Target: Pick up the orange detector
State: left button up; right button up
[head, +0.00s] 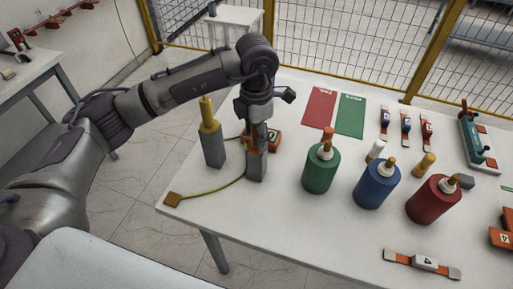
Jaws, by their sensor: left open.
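The orange detector (257,167) stands upright near the left part of the white table, with a grey block-like lower body and orange showing at its upper part. My left gripper (257,138) points down over its top and is open, with the fingers at the orange part. The gripper hides much of the upper part, and I cannot tell whether the fingers touch it. A similar yellow detector (211,140) with a grey body stands just left of it. My right gripper is not in view.
An orange device (275,141) sits close behind the gripper. Green (321,170), blue (377,185) and red (433,200) cylinders stand to the right. Red (319,107) and green (351,116) mats lie behind. The table's front left is mostly clear.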

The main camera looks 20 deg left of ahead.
pick_arm(q)
grip_shut()
jog(key=shift+r, duration=0.1)
dwell(0.3)
